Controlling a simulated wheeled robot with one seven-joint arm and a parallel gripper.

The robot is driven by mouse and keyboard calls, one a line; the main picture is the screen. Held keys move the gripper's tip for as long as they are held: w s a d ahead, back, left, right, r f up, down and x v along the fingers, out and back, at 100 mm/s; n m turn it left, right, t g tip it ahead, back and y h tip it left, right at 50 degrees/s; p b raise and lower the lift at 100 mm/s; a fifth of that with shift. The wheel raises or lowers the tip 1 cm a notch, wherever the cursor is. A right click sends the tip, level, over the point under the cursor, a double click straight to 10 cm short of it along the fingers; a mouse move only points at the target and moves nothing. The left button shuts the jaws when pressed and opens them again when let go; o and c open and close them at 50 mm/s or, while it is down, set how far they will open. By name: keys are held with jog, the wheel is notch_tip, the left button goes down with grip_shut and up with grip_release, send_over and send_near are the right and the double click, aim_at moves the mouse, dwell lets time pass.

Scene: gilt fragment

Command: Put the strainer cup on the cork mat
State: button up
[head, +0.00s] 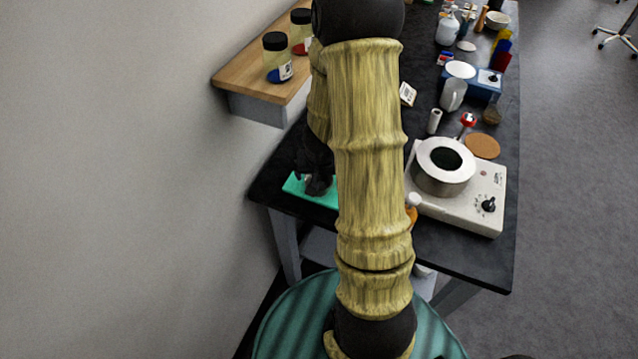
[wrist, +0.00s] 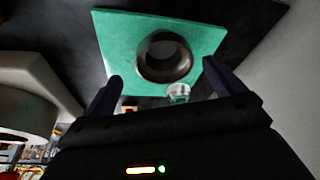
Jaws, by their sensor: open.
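A dark, round, open-topped cup, which looks like the strainer cup (wrist: 163,74), stands on a teal mat (wrist: 118,40) in the wrist view. My gripper (wrist: 162,72) is open, with its two dark fingers apart on either side of the view. The cup shows between and beyond the fingertips, with nothing held. In the head view my gripper (head: 318,182) is over the teal mat (head: 296,187), and my arm hides the cup there. The round brown cork mat (head: 483,146) lies on the black bench, right of my arm and behind the hot plate.
A hot plate (head: 468,211) carries a metal pot (head: 440,182) between my arm and the cork mat. A red-topped item (head: 468,120), a white cylinder (head: 434,121) and a mug (head: 453,94) stand nearby. A wooden shelf (head: 245,77) with jars is at the left wall.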

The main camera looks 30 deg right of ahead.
aim_at(319, 178)
jog(key=x, duration=0.1)
jog(key=b+x, duration=0.1)
jog(key=x, duration=0.1)
jog(key=b+x, duration=0.1)
jog(key=x, duration=0.1)
jog(key=shift+w+a+r, duration=0.1)
jog(key=shift+w+a, duration=0.05)
jog(key=shift+w, duration=0.1)
jog(key=shift+r, duration=0.1)
jog(key=shift+c, duration=0.2)
jog(key=c, duration=1.1)
jog(key=shift+r, duration=0.1)
